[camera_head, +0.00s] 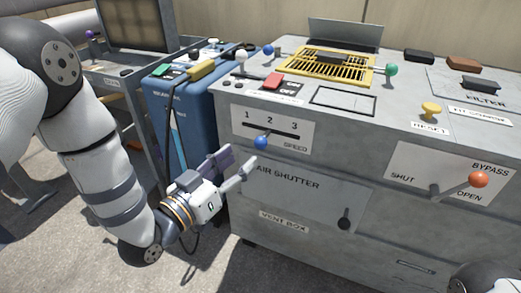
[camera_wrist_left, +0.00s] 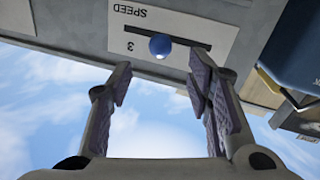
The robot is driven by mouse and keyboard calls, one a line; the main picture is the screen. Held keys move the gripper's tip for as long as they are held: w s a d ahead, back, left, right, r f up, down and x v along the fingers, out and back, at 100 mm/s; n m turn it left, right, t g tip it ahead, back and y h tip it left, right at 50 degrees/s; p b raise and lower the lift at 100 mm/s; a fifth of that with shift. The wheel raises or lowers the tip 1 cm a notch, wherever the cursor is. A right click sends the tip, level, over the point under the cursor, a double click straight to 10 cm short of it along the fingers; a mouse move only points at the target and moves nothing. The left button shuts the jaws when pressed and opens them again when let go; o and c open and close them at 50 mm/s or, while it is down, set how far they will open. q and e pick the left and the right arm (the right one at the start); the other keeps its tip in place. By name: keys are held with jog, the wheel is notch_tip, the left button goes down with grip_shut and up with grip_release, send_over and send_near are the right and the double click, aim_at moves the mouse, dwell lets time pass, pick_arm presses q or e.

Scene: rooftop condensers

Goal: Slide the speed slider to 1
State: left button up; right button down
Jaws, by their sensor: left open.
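The speed slider's blue knob (camera_head: 261,142) sticks out from a white panel (camera_head: 290,141) on the grey cabinet's front. The panel is marked 1, 2, 3 from left to right above a dark slot. The knob's stem meets the slot near the 2. My left gripper (camera_head: 241,162) is open and empty, just below and left of the knob, apart from it. In the left wrist view the panel appears upside down, and the knob (camera_wrist_left: 160,45) shows beyond and between the two spread fingers (camera_wrist_left: 163,82). My right gripper is not in view.
The grey cabinet also carries an orange bypass knob (camera_head: 479,180), a dark air shutter knob (camera_head: 343,224), a yellow reset knob (camera_head: 431,108) and a red switch (camera_head: 272,81). A blue case (camera_head: 190,110) stands close left of the cabinet. Concrete floor lies in front.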

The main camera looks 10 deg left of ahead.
aim_at(256, 145)
pick_arm(q)
jog(key=b+x, duration=0.1)
jog(key=x, duration=0.7)
jog(key=shift+w+d+f, duration=0.1)
jog(key=shift+w+d, duration=0.1)
jog(key=shift+w, duration=0.05)
grip_shut()
